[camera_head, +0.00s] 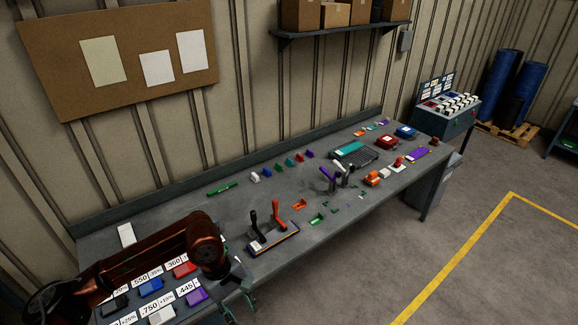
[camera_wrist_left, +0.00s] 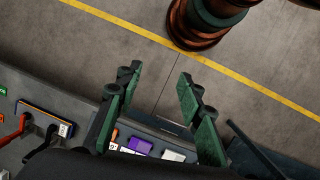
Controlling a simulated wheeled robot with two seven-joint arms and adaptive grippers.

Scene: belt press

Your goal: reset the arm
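My left arm, copper-brown, comes in from the lower left of the head view and bends down over the near left part of the workbench (camera_head: 190,192). My left gripper (camera_head: 238,300), with green fingers, hangs near the bench's front edge, beside the labelled blocks. In the left wrist view its two fingers (camera_wrist_left: 158,85) are wide apart with only bare floor between the tips. It holds nothing. A purple block (camera_head: 196,297) and a whitish block (camera_head: 162,314) lie close to it; the purple one (camera_wrist_left: 140,146) also shows past the fingers in the wrist view. My right gripper is in neither view.
A blue block (camera_head: 150,286) and a red block (camera_head: 184,269) lie among number labels. A lever panel (camera_head: 270,240) with black and red handles stands to the right. Many small coloured parts spread along the bench. Floor (camera_head: 330,285) in front is clear.

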